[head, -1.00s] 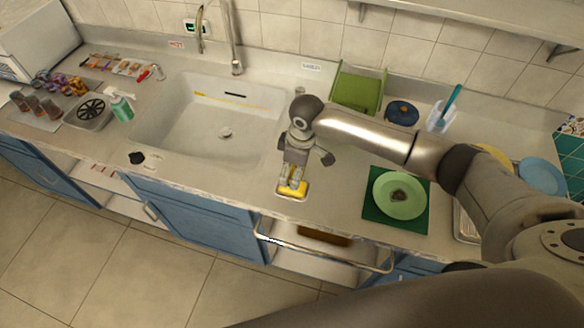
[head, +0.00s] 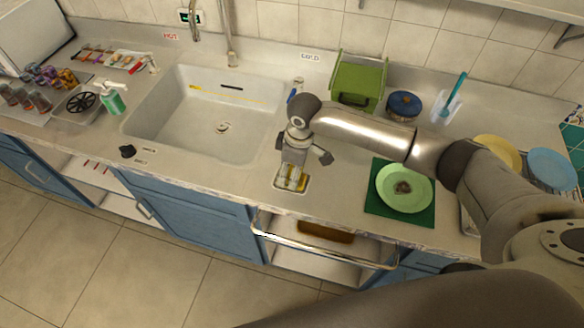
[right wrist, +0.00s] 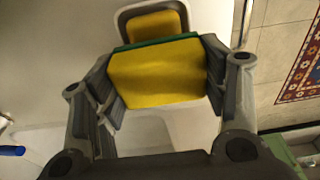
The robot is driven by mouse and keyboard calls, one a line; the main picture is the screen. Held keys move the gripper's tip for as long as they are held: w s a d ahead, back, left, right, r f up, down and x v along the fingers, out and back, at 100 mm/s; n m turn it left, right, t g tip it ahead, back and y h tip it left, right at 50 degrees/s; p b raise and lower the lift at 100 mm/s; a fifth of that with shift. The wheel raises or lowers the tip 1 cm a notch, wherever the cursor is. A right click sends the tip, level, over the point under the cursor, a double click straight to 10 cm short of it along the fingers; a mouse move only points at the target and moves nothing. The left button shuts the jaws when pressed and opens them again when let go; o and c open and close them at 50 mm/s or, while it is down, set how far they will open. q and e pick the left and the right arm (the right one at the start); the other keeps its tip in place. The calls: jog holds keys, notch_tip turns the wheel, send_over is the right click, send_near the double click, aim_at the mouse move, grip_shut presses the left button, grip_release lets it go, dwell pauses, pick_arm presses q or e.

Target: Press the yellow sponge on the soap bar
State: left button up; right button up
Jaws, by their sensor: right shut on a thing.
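My right gripper (head: 291,181) points down over a small pale dish (head: 277,184) near the counter's front edge. In the right wrist view the gripper (right wrist: 160,85) is shut on the yellow sponge (right wrist: 155,75), its fingers on two opposite sides. A green layer (right wrist: 155,42) shows along the sponge's far edge. Past it, a smaller yellow block (right wrist: 155,24) lies in the dish (right wrist: 186,12); it looks like the soap bar, but I cannot be sure. The held sponge partly covers the dish, and I cannot tell whether it touches the block. My left gripper is not in view.
The sink (head: 205,125) lies left of the dish. A light green plate (head: 402,190) on a dark green mat (head: 385,213) stands to the right. A metal rail (head: 325,243) runs below the counter edge.

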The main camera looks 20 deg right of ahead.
aim_at(290, 168)
jog(key=shift+f, duration=0.5)
dwell(0.6)
jog(key=shift+f, duration=0.1)
dwell(2.0)
jog(key=shift+s, duration=0.1)
notch_tip(290, 168, up, 7)
jog(key=p, duration=0.8)
dwell(0.7)
